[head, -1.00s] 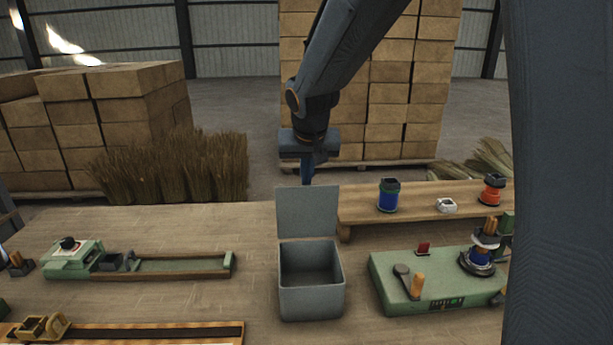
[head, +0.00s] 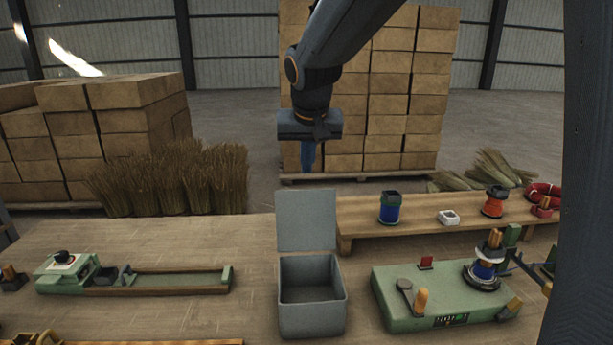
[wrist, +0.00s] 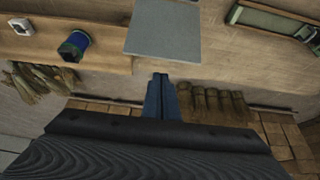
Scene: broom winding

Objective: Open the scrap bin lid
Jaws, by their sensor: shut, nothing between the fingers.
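The grey scrap bin (head: 312,319) stands on the table in the middle of the head view. Its lid (head: 306,220) stands upright at the back edge, and the bin's empty-looking inside shows from above. My gripper (head: 307,168) is above and behind the lid, pointing down, apart from it. Its blue fingers are shut with nothing between them. In the wrist view the shut fingertips (wrist: 160,76) are just short of the lid's grey panel (wrist: 163,30), with a small gap in the picture. The bin's body is out of the wrist view.
A green winding machine (head: 440,290) stands right of the bin, and a green clamp fixture (head: 140,277) lies left. Behind right, a raised wooden shelf (head: 425,210) carries blue and orange spools. Straw bundles (head: 180,180) and stacked boxes stand behind the table. The table between fixture and bin is clear.

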